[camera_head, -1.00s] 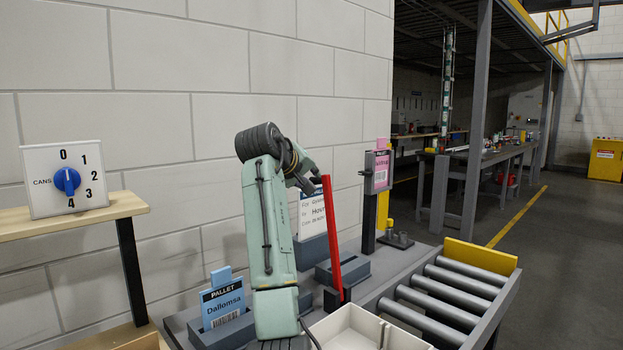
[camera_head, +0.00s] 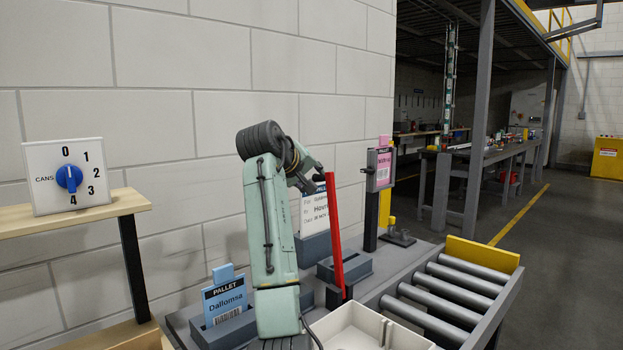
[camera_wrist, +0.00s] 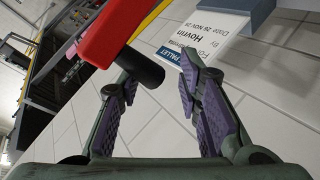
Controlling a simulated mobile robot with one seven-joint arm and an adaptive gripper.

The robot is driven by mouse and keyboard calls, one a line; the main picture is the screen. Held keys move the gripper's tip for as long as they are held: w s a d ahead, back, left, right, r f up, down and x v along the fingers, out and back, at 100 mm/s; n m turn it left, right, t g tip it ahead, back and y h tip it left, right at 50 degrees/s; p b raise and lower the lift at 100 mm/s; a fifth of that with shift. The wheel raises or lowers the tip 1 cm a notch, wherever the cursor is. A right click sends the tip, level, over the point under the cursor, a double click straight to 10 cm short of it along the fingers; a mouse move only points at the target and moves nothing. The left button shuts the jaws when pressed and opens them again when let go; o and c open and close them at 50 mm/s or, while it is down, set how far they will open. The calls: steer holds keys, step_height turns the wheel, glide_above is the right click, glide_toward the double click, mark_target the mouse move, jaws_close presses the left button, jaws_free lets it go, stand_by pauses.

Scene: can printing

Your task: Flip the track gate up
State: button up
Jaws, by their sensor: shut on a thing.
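The track gate appears to be the long red bar (camera_head: 334,225). It stands nearly upright on the grey work surface, close to the left end of the rollers. In the wrist view its red end (camera_wrist: 108,30) is at the upper left, with a black cylindrical handle (camera_wrist: 142,66) sticking out of it. My gripper (camera_head: 312,183) is at the bar's top end. The exact contact is hard to see.
A roller track (camera_head: 446,300) with a yellow end plate (camera_head: 482,254) is at the right. A cream tray (camera_head: 350,328) lies below the bar. Pallet cards in blue (camera_head: 228,298), white (camera_head: 314,212) and pink (camera_head: 383,168) stand around it. A dial (camera_head: 69,178) is at far left.

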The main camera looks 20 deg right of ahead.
steer(key=v, duration=1.2)
steer(key=shift+w+a, duration=0.2)
steer(key=shift+w, duration=0.05)
steer(key=shift+f, duration=0.1)
steer(key=shift+c, duration=0.2)
